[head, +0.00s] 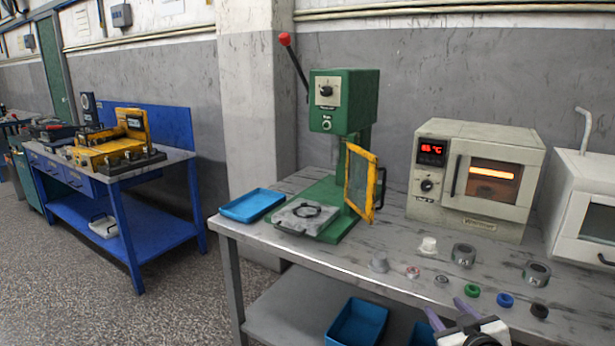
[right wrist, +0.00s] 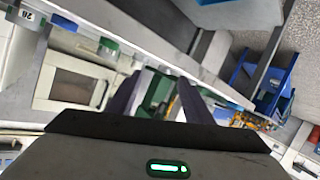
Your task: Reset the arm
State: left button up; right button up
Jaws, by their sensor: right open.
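My right gripper (head: 447,312) shows at the bottom of the head view, in front of the workbench's near edge. Its two purple-grey fingers are apart with nothing between them. In the right wrist view the gripper (right wrist: 157,98) is open and empty, with the room seen tilted behind it. My left gripper is in neither view. The green press (head: 343,105) stands on the bench, its red-knobbed lever (head: 294,62) raised to the upper left. Its yellow-framed guard (head: 361,182) is swung out to the right.
The grey workbench (head: 300,262) holds a blue tray (head: 252,205), an oven (head: 475,180) with a lit red display, and a white machine (head: 585,205) at right. Several small rings and parts, including a green ring (head: 472,291), lie near the front edge. A blue table (head: 125,225) stands left.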

jog(key=s+a+f+g+y+b, duration=0.1)
jog(key=s+a+f+g, duration=0.1)
jog(key=s+a+f, duration=0.5)
jog(key=s+a+f+g+y+b, duration=0.1)
jog(key=s+a+f, duration=0.2)
jog(key=s+f, duration=0.8)
jog(key=s+a+f+g+b, duration=0.1)
jog(key=s+a+f, duration=0.1)
jog(key=s, duration=0.7)
jog(key=s+a+f+g+y+b, duration=0.1)
jog(key=s+a+f, duration=0.2)
jog(key=s, duration=0.6)
jog(key=shift+s+a+f+m+g, duration=0.25)
jog(key=shift+s+a+m+g, duration=0.05)
jog(key=shift+a+g, duration=0.15)
